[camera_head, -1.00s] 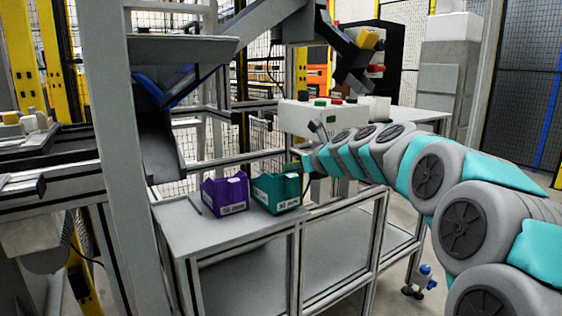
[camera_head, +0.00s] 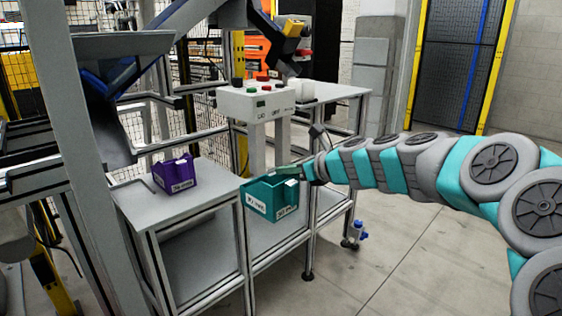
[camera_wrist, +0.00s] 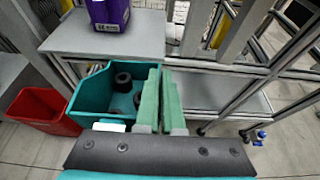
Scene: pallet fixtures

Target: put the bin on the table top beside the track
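The teal bin (camera_head: 270,205) has white labels and hangs in front of the grey table top (camera_head: 140,208), to the right of the purple bin. My gripper (camera_head: 308,172) is at its right upper edge. In the wrist view the green fingers (camera_wrist: 160,100) are shut on a wall of the teal bin (camera_wrist: 88,88), which looks roughly level. Several black round parts (camera_wrist: 124,80) lie inside it. The bin hides part of the table's front edge. I cannot tell which part is the track; a sloped metal chute (camera_head: 105,115) stands at the left.
A purple bin (camera_head: 176,178) stands on the table top. A white button box (camera_head: 256,102) and another grey top (camera_head: 335,92) are behind. A red bin (camera_wrist: 42,108) shows at left in the wrist view.

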